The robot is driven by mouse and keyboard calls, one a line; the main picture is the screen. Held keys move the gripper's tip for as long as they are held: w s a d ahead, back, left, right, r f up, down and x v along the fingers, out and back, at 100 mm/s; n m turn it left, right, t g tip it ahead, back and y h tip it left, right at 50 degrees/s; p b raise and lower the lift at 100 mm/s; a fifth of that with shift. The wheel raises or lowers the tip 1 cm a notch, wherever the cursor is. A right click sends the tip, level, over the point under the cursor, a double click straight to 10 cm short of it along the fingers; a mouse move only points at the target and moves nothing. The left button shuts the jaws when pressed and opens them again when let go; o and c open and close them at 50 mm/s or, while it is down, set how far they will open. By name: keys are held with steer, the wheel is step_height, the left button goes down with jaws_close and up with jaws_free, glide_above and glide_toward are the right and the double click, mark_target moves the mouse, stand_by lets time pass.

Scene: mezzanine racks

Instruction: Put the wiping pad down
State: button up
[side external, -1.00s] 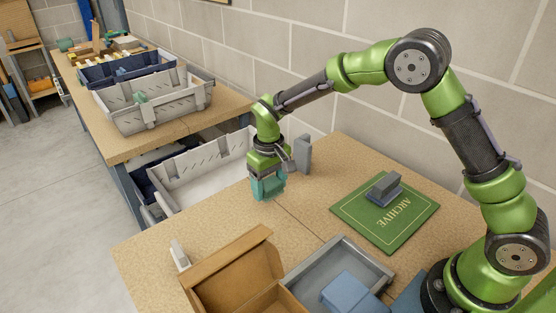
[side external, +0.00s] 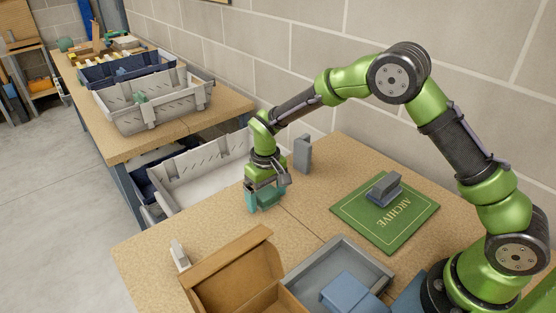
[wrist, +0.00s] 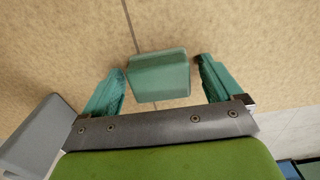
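The wiping pad appears to be the teal block (side external: 267,199), near the back edge of the cork-coloured table. It also shows in the wrist view (wrist: 158,76), between the teal fingers. My gripper (side external: 264,201) is low over the table, around the pad. In the wrist view, my gripper (wrist: 160,68) has its fingers spread, with a narrow gap on each side of the pad. The pad appears to rest on the tabletop; its underside is hidden.
A grey upright block (side external: 302,154) stands right of my gripper. A green ARCHIVE board (side external: 404,222) carries a grey-blue handled object (side external: 384,189). An open cardboard box (side external: 232,274) and grey tray (side external: 335,254) are in front. A pale bin (side external: 190,185) lies beyond the table edge.

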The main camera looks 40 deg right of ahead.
mark_target(267, 192)
step_height(267, 192, up, 12)
steer(key=r, duration=0.1)
steer(key=s+d+r+m+t+y, duration=0.1)
steer(key=s+d+r+m+t, duration=0.3)
steer(key=s+r, duration=0.65)
steer(key=s+d+t+y, duration=0.1)
steer(key=s+d+t, duration=0.2)
steer(key=s, duration=1.1)
steer(key=shift+d+r, duration=0.3)
steer(key=shift+d, duration=0.05)
